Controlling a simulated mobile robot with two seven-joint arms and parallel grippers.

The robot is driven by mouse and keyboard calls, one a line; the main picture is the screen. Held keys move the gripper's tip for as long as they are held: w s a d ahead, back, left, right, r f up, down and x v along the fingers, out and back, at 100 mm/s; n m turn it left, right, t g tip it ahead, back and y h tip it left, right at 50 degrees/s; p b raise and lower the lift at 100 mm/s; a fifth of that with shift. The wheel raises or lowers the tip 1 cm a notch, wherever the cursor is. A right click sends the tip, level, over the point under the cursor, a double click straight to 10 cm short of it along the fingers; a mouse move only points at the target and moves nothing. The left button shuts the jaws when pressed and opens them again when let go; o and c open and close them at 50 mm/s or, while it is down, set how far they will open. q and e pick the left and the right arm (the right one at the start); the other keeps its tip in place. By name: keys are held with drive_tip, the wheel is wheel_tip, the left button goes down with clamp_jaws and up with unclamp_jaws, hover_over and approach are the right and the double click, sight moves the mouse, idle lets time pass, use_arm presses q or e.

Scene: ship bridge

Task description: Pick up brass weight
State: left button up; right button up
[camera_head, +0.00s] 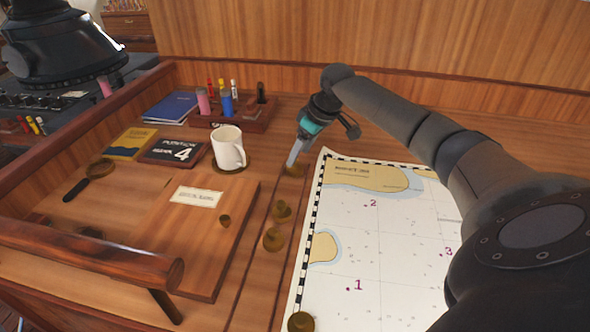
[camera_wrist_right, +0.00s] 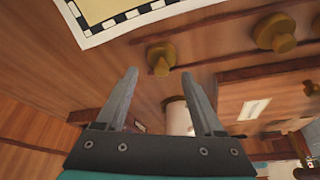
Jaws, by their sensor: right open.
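Several small brass weights with knobs stand on the wooden desk. One brass weight (camera_head: 297,171) is by the chart's upper left corner, partly hidden by my right gripper (camera_head: 291,162). Two more, a brass weight (camera_head: 282,211) and another brass weight (camera_head: 273,240), stand nearer, left of the chart. A further brass weight (camera_head: 301,322) is at the chart's lower left corner. In the right wrist view, a brass weight (camera_wrist_right: 161,55) shows just beyond the gap between the open, empty fingers of my right gripper (camera_wrist_right: 161,73). My left gripper is not in view.
The paper chart (camera_head: 380,240) covers the desk's right side. A white mug (camera_head: 228,147) stands on a coaster left of my right gripper. Behind it is a pen holder (camera_head: 238,121). A wooden lid (camera_head: 195,245) with a knob and a wooden rail (camera_head: 90,255) are at the left.

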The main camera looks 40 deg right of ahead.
sight(295, 166)
drive_tip(key=x, duration=0.4)
drive_tip(key=shift+f+b, duration=0.1)
drive_tip(key=shift+b, duration=0.25)
drive_tip(key=shift+a, duration=0.1)
drive_tip(key=shift+c, duration=0.4)
clamp_jaws()
